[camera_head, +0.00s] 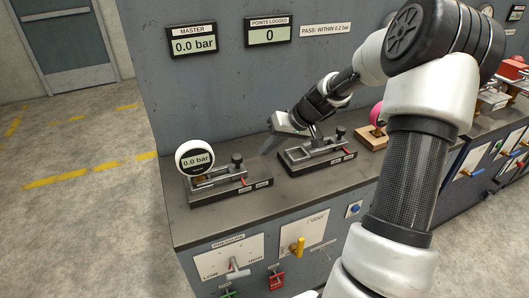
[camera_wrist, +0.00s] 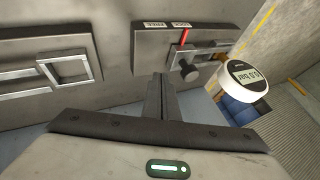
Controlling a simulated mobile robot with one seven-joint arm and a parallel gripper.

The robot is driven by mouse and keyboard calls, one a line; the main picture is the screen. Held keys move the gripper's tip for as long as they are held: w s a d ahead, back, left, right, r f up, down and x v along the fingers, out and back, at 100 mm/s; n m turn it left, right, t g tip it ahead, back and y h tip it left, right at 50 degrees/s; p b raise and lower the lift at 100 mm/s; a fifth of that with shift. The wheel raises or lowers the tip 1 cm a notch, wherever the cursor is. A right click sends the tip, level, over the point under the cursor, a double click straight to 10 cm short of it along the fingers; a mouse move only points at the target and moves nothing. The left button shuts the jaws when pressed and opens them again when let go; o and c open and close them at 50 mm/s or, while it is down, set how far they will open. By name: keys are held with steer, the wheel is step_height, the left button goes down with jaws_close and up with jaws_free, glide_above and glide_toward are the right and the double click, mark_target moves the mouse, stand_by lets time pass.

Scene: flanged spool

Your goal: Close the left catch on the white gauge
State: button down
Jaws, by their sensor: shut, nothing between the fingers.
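The white gauge (camera_head: 195,158) reads 0.0 bar and sits at the left end of the left fixture (camera_head: 228,193) on the grey bench. It shows at the right of the wrist view (camera_wrist: 245,78). A black-knobbed catch (camera_head: 237,159) stands to its right on the fixture; its knob also shows in the wrist view (camera_wrist: 190,71). I cannot tell how far the catch is turned. A red marker (camera_wrist: 184,36) lies near two small labels. My gripper (camera_head: 268,147) is shut and empty, above the bench between the two fixtures, apart from the catch. Its fingers show in the wrist view (camera_wrist: 160,98).
A second fixture (camera_head: 312,158) without a gauge stands to the right, close to my gripper. Beyond it is a wooden block (camera_head: 370,138) with a pink ball. Behind is a panel with displays (camera_head: 192,42). The bench front carries a yellow handle (camera_head: 298,247) and other levers.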

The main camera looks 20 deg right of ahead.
steer(key=v, duration=0.8)
steer(key=shift+r, duration=0.25)
